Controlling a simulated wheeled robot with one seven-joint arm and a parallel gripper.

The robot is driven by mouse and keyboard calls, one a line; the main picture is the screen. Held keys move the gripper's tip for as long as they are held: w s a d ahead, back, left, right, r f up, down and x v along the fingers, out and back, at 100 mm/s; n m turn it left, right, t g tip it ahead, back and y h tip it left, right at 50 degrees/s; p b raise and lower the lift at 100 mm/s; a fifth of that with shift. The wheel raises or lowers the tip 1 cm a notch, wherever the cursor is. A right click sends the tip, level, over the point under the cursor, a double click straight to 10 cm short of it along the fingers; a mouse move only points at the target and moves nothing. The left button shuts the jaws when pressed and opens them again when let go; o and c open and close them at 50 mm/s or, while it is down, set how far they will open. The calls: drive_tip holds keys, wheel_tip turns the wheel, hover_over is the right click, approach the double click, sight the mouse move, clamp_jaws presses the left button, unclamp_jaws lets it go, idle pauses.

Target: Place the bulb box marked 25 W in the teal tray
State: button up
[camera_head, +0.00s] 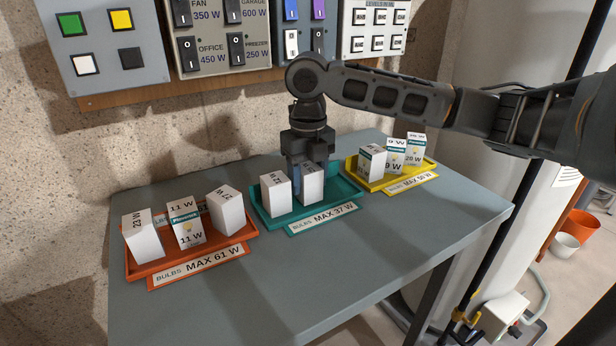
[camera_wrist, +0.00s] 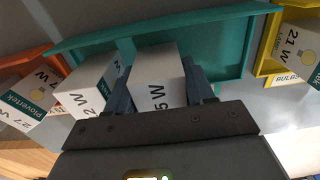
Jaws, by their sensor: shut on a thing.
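My gripper (camera_head: 311,163) points down over the teal tray (camera_head: 345,186), its fingers on either side of a white box (camera_head: 313,190). In the wrist view this held box (camera_wrist: 157,75) shows "5 W" on top; any digit before the 5 is hidden by the gripper. The box is upright within the tray's outline. I cannot tell whether its base touches the tray floor. Another white box (camera_head: 275,197) stands left of it in the teal tray; its top ends in "2 W" in the wrist view (camera_wrist: 86,88). The tray's label reads MAX 37 W.
An orange tray (camera_head: 154,268) marked MAX 61 W holds several boxes on the left. A yellow tray (camera_head: 352,176) marked MAX 50 W holds several boxes on the right. The front of the grey table (camera_head: 330,270) is clear. Switch panels (camera_head: 225,35) hang behind.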

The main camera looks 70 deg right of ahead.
sight(308, 168)
drive_tip(key=shift+f, duration=0.15)
drive_tip(key=o, duration=0.7)
drive_tip(key=shift+o, duration=0.2)
wheel_tip(308, 168, up, 12)
drive_tip(key=shift+r, duration=0.2)
idle(0.3)
